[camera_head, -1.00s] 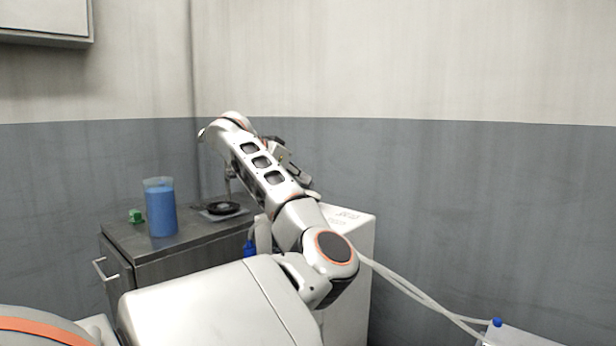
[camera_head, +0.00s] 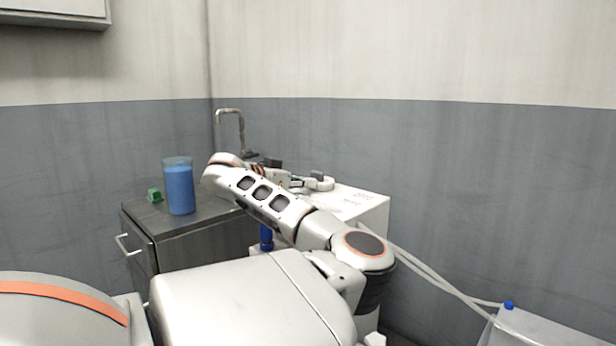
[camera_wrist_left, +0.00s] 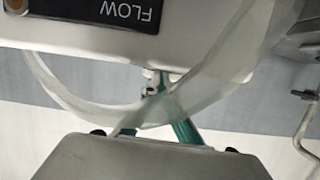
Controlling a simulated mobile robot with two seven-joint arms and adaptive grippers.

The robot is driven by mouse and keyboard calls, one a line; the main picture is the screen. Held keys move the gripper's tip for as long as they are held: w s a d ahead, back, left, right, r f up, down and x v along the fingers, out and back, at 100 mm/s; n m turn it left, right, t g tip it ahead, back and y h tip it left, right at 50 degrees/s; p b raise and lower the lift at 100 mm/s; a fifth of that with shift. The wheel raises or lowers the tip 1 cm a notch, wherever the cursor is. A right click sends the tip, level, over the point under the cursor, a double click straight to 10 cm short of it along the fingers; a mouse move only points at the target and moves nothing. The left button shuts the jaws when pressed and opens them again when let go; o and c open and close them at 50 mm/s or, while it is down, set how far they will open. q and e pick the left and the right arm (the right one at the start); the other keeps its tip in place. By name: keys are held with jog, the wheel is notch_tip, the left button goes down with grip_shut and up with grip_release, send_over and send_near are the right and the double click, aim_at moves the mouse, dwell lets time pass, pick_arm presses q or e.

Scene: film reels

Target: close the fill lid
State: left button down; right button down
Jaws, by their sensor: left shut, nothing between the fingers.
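A white box-shaped machine (camera_head: 365,205) stands right of the dark cabinet; in the left wrist view its front (camera_wrist_left: 80,42) carries a black label reading "FLOW", upside down. A pale curved piece (camera_head: 320,184) shows at the machine's top; I cannot tell for sure that it is the fill lid. In the left wrist view a translucent curved band (camera_wrist_left: 205,85) crosses my fingers. My left gripper (camera_wrist_left: 160,92) is shut and empty, its teal fingers partly behind the band; I cannot tell whether they touch it. In the head view my left arm partly hides the gripper. My right gripper is not in view.
A dark cabinet (camera_head: 185,226) bears a blue-filled container (camera_head: 179,188) and a green object (camera_head: 154,196). A metal faucet (camera_head: 241,130) rises behind my arm. White hoses (camera_head: 430,282) run right to a pale box (camera_head: 530,328) with a blue cap.

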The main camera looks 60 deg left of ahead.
pick_arm(q)
jog(key=shift+w+d+f, duration=0.1)
jog(key=shift+f, duration=0.45)
jog(key=shift+s, duration=0.45)
jog(key=shift+r+v, duration=0.2)
jog(key=shift+v, duration=1.55)
jog(key=shift+r+v, duration=0.2)
jog(key=shift+v, duration=1.55)
jog(key=shift+w, duration=0.1)
